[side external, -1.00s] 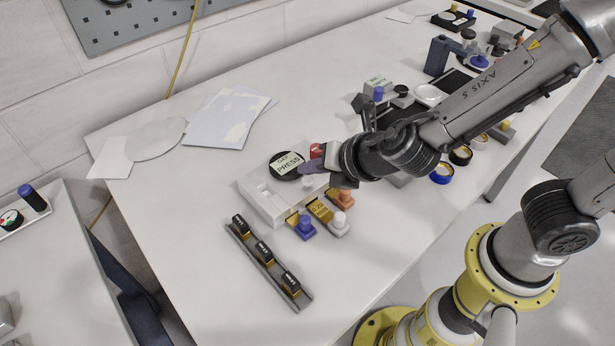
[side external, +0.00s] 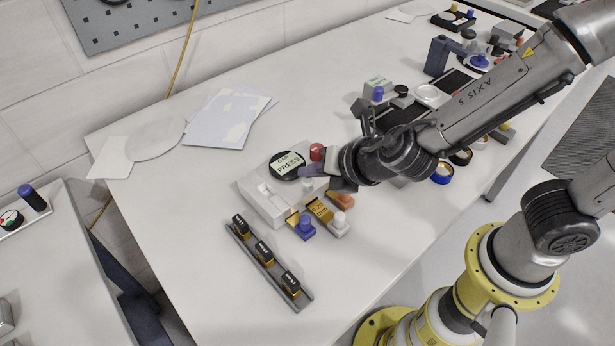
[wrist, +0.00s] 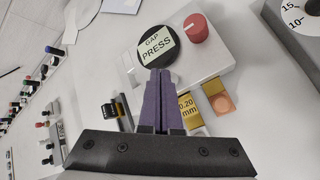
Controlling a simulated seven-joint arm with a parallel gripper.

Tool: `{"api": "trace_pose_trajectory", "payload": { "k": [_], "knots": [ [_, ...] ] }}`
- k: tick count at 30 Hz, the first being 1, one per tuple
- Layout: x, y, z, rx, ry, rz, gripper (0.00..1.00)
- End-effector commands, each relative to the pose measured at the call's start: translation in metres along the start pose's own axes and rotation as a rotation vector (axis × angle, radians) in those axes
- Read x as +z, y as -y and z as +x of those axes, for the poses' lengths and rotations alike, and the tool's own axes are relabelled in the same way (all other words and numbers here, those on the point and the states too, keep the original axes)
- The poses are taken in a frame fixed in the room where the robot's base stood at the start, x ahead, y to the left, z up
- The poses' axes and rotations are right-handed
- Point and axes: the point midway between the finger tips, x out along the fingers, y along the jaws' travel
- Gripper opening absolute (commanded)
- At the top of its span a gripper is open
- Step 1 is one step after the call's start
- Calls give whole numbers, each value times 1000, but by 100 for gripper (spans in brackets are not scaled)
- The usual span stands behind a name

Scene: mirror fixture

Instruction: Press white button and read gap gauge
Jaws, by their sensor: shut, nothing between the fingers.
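The white fixture (side external: 262,208) stands on the bench, with a round black gauge (side external: 286,165) reading "GAP PRESS" and a red knob (side external: 316,151). In the wrist view the gauge (wrist: 157,46) shows its label and no number, and the red knob (wrist: 196,28) is at its right. My gripper (side external: 303,170) is shut and empty, its purple fingertips (wrist: 160,72) over the fixture just short of the gauge. I cannot tell if they touch anything. The white button cannot be made out clearly; a pale part (wrist: 137,76) beside the fingertips is partly hidden.
Gold gauge pieces with blue (side external: 305,228), white (side external: 340,223) and orange (side external: 344,199) handles stand at the fixture's front. A rail (side external: 268,268) with three dark labelled blocks lies nearer. Papers (side external: 228,116) lie behind. Bench left of the fixture is clear.

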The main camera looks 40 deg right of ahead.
Motion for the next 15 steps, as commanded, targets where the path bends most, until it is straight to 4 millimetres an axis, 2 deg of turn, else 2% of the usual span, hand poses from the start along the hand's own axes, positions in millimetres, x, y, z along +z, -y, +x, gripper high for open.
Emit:
{"api": "trace_pose_trajectory", "payload": {
  "k": [15],
  "knots": [
    [-3,3,4,0,0,-1,0]
  ]
}}
